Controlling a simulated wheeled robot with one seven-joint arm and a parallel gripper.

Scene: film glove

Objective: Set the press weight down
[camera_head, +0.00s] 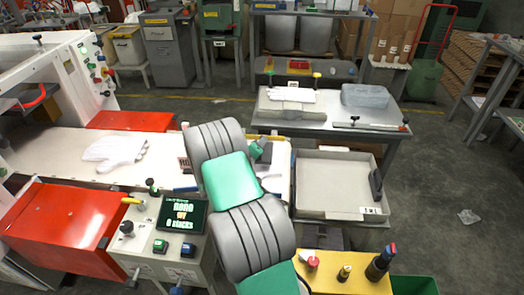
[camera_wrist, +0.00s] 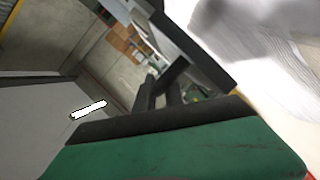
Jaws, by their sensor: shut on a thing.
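My gripper (camera_wrist: 160,92) is shut on a dark piece that I take to be the press weight (camera_wrist: 192,50), a flat block with a black edge and paler face. It is tilted in the wrist view, beside a white layered sheet or film (camera_wrist: 262,50). In the head view my gripper (camera_head: 258,151) is partly hidden behind my arm, over the right end of the white worktable (camera_head: 60,150). The weight cannot be told clearly apart from the gripper there. Whether it touches anything below cannot be told.
A grey tray (camera_head: 325,208) stands right of my gripper; its label also shows in the wrist view. White gloves (camera_head: 115,152) lie on the worktable. A control box (camera_head: 180,225) with a screen is in front.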

